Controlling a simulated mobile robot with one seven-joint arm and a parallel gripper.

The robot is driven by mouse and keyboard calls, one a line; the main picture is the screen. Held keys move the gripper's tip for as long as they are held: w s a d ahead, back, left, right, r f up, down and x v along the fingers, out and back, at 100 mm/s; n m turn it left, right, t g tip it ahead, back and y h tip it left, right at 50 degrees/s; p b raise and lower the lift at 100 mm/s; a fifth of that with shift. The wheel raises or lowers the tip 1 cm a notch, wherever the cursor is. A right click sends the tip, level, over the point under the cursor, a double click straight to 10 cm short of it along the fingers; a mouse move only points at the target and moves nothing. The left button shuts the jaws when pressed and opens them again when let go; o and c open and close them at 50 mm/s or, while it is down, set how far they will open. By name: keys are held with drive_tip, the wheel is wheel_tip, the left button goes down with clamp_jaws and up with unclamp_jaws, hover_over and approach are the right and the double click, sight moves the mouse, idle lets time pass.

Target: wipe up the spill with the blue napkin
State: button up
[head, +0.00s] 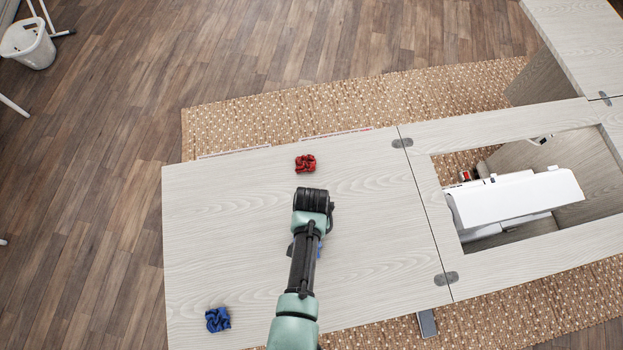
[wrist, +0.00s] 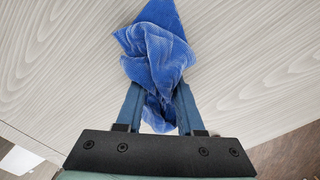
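A blue napkin (wrist: 155,45) is bunched between the two fingers of my gripper (wrist: 158,100) in the wrist view. Its folds fill the gap between the fingers, and its pointed end reaches past the fingertips over the pale wood tabletop. I cannot tell whether the napkin touches the tabletop (head: 380,230). No spill is visible in either view; the arm and napkin may cover part of the surface.
A red crumpled cloth (head: 305,163) lies near the tabletop's far edge. A darker blue crumpled cloth (head: 217,319) lies at its near left. A white sewing machine (head: 515,198) sits in the cabinet opening at right.

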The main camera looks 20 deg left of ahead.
clamp_jaws()
idle(0.4)
drive_tip(key=shift+s+a+r+p, duration=0.1)
drive_tip(key=shift+r+p, duration=0.15)
drive_tip(key=shift+p, duration=0.7)
drive_tip(key=shift+p, duration=0.6)
